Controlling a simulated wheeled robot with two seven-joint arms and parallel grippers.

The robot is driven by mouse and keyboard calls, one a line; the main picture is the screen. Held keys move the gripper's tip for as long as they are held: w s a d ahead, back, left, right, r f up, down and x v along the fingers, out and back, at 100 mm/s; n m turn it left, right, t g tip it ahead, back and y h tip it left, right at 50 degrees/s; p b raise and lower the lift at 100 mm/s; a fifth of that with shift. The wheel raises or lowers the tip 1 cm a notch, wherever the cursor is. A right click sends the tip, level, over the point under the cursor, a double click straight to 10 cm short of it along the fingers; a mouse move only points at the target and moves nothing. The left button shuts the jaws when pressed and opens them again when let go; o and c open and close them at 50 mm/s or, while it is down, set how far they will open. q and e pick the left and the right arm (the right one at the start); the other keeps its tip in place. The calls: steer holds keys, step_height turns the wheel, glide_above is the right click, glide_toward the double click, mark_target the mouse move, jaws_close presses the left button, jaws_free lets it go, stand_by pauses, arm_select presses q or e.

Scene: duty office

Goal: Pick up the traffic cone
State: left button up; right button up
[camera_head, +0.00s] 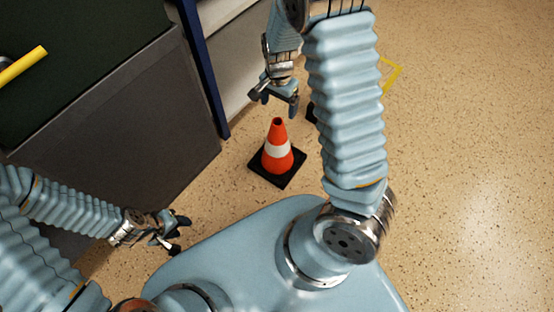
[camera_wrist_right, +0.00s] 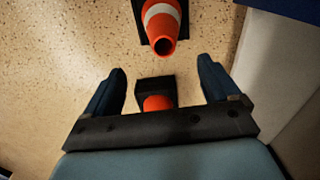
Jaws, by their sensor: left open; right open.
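An orange traffic cone (camera_head: 277,150) with a white band stands upright on a black square base on the floor, in front of me. It also shows at the top of the right wrist view (camera_wrist_right: 162,28), its tip towards the gripper. My right gripper (camera_head: 276,102) is open and empty, beyond the cone and apart from it. In the right wrist view a second orange piece with a black base (camera_wrist_right: 156,102) shows between the open fingers (camera_wrist_right: 162,70), partly hidden by the gripper's body. My left gripper (camera_head: 176,234) is open and empty, left of and nearer than the cone.
A dark grey cabinet or desk (camera_head: 120,125) stands at the left, with a yellow bar (camera_head: 22,66) on its dark green top. A blue post (camera_head: 203,70) stands by the pale wall. A yellow frame (camera_head: 392,76) lies behind my right arm. The speckled floor at the right is clear.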

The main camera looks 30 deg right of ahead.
mark_target(279, 118)
steer(key=shift+m, duration=0.3)
steer(key=f+b, duration=0.1)
steer(key=f, duration=0.3)
steer(key=f+b, duration=0.1)
steer(key=f, duration=0.3)
steer(key=shift+w+d, duration=0.15)
steer(key=shift+d, duration=0.05)
step_height(279, 118, down, 5)
steer(key=shift+w+a+f+b, duration=0.1)
steer(key=shift+w+a+b, duration=0.05)
steer(key=shift+b, duration=0.85)
jaws_close()
